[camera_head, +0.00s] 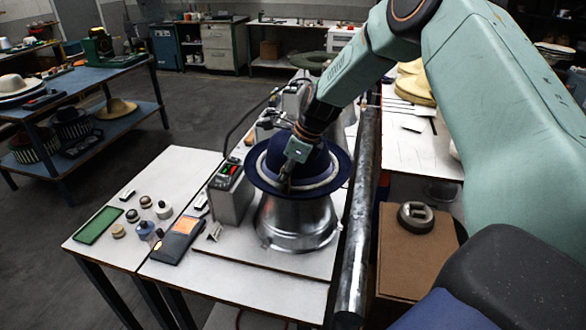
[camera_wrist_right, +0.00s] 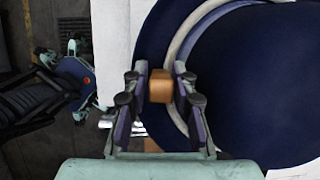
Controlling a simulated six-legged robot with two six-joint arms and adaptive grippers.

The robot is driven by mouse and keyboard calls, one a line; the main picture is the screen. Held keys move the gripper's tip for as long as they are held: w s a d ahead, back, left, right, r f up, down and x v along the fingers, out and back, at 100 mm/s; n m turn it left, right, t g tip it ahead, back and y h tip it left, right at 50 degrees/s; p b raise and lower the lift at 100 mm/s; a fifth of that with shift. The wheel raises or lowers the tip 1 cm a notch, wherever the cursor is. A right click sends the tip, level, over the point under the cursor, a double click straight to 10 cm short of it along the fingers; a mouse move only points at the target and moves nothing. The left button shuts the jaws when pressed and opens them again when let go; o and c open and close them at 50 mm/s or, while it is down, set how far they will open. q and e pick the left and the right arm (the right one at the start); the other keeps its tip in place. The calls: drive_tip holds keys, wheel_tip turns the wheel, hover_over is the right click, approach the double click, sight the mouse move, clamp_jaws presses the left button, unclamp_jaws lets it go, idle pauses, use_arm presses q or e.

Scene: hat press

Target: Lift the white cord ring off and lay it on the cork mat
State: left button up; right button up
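The white cord ring (camera_head: 321,185) lies around the crown of a dark blue hat (camera_head: 263,163) on a metal press form. It shows as a pale band in the right wrist view (camera_wrist_right: 180,43). My right gripper (camera_head: 288,172) reaches down at the ring's near side. In the wrist view its two fingers (camera_wrist_right: 160,72) stand at both sides of a small tan tab (camera_wrist_right: 160,88) at the ring and seem to touch it. The fingers hide part of the ring. A brown board, apparently the cork mat (camera_head: 400,275), lies right of the press.
A grey ring-shaped object (camera_head: 415,216) sits on the brown board. A metal rail (camera_head: 358,240) runs between press and board. A grey control box (camera_head: 231,195) stands left of the press. Small pots, a green tray (camera_head: 98,225) and a dark device (camera_head: 180,240) lie farther left.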

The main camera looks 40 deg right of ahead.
drive_tip(key=shift+s+r, duration=0.1)
drive_tip(key=shift+s, duration=0.05)
drive_tip(key=shift+s+d, duration=0.2)
drive_tip(key=shift+d, duration=0.05)
drive_tip(key=c, duration=0.3)
drive_tip(key=shift+w, duration=0.1)
clamp_jaws()
use_arm(q)
drive_tip(key=shift+s, duration=0.1)
use_arm(e)
drive_tip(key=shift+w+a, duration=0.15)
